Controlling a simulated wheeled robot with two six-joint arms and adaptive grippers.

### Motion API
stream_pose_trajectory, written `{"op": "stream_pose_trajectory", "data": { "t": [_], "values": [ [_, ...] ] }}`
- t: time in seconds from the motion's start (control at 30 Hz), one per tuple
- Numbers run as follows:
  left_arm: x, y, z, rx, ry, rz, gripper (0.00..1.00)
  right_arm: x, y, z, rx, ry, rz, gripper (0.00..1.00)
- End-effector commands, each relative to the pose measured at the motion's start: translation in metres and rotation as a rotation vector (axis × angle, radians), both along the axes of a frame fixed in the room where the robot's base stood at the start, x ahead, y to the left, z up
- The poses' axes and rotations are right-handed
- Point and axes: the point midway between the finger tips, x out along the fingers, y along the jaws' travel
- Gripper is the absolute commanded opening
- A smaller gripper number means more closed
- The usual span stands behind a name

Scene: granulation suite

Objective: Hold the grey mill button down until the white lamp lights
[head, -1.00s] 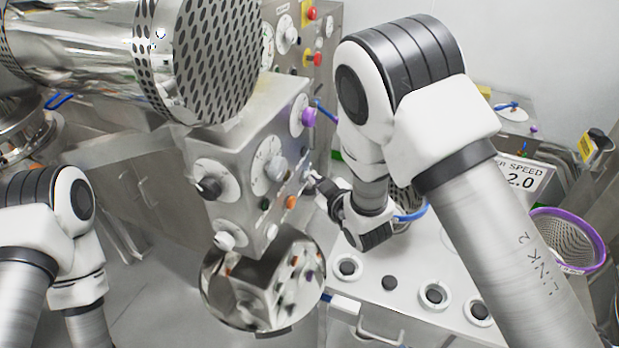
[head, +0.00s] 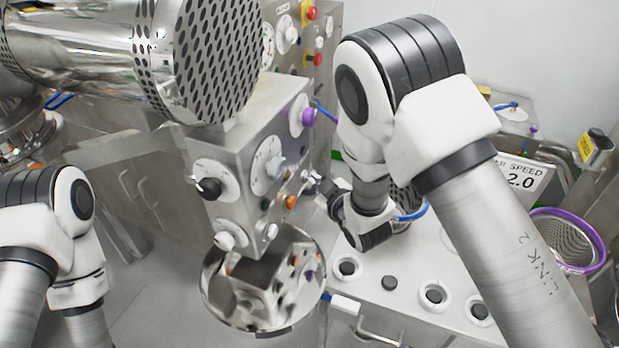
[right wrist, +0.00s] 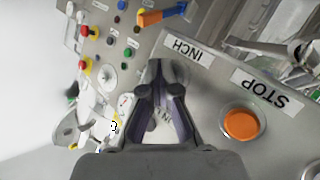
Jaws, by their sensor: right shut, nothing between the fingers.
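The steel mill control box (head: 235,150) stands at the middle of the head view, with dials, knobs and small buttons. My right gripper (head: 316,184) is at its right-hand face, pointing at it. In the right wrist view my right gripper (right wrist: 162,80) is shut and empty, its tips at the panel beside the INCH label (right wrist: 188,50). A grey round part (right wrist: 180,73) shows just behind the tips; the fingers mostly hide it, so contact or pressing cannot be told. I cannot make out a lit white lamp. My left gripper is out of view.
An orange button (right wrist: 241,124) sits by the STOP label (right wrist: 264,88), close to my right gripper. A perforated steel cylinder (head: 215,60) overhangs the box. A purple-rimmed basket (head: 570,240) and a bench with dark round buttons (head: 390,283) lie to the right.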

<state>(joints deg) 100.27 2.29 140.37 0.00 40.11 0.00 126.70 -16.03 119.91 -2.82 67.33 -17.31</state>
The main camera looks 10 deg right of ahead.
Motion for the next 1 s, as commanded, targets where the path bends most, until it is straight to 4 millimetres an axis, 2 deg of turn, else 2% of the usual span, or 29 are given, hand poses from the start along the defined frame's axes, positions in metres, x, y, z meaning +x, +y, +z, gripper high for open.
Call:
{"op": "stream_pose_trajectory", "data": {
  "t": [0.8, 1.0],
  "values": [
    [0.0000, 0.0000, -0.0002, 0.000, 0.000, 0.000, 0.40, 0.0000, 0.0000, 0.0001, 0.000, -0.001, 0.000, 0.00],
    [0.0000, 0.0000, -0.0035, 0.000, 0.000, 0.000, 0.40, -0.0044, -0.0071, -0.0010, 0.000, 0.000, 0.000, 0.00]
  ]
}}
